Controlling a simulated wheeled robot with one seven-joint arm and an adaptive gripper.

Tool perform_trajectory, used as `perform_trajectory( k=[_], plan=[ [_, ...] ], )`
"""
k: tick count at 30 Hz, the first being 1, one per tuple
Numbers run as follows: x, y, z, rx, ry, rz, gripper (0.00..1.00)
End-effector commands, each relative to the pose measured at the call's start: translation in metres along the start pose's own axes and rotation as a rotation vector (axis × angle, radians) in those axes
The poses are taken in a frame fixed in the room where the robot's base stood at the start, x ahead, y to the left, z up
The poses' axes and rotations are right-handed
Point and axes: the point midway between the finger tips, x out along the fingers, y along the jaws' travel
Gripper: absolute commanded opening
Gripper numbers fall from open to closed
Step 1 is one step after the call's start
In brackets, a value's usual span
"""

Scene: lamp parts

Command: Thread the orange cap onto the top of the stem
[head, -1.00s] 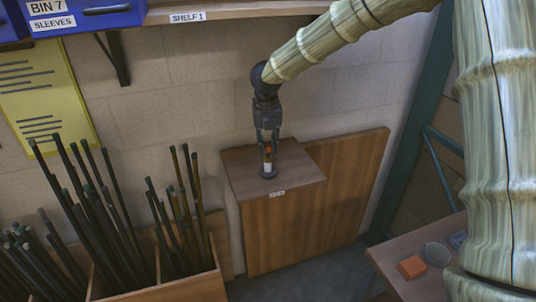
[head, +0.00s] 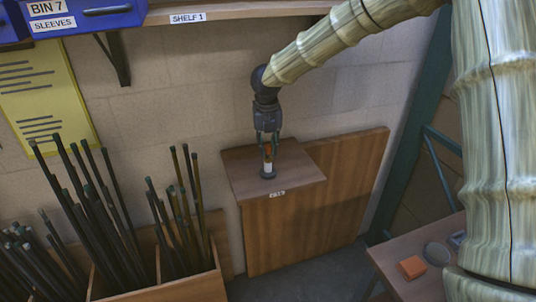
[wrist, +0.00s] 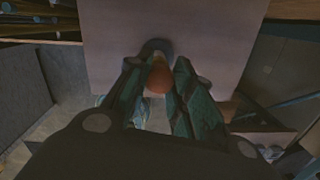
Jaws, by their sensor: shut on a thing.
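The orange cap (head: 268,148) is between the fingers of my gripper (head: 268,143), which is shut on it. In the wrist view the cap (wrist: 158,78) shows as an orange round shape between the green-grey fingertips (wrist: 157,82). Directly below the cap is the white stem (head: 267,164), upright on a dark round base (head: 268,175). The base stands on the wooden pedestal top (head: 300,180). The cap appears at the stem's top, but I cannot tell how its thread sits. The fingers partly hide the cap.
A wooden bin of dark rods (head: 170,290) stands to the left, with rods rising near the pedestal. A shelf (head: 230,13) runs along the wall above. A side table (head: 390,262) at the lower right holds an orange block (head: 411,267) and a round grey dish (head: 437,254).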

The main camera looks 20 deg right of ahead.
Motion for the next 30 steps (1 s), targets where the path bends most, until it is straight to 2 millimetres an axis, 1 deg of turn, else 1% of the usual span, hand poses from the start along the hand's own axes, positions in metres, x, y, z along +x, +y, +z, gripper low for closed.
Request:
perform_trajectory(
  k=[27,28,30],
  plan=[
    [0.0028,0.0000,-0.0005,0.000,0.001,0.000,0.01],
    [0.0029,0.0000,-0.0005,0.000,0.001,0.000,0.21],
    [0.0030,0.0000,-0.0005,0.000,0.001,0.000,0.08]
  ],
)
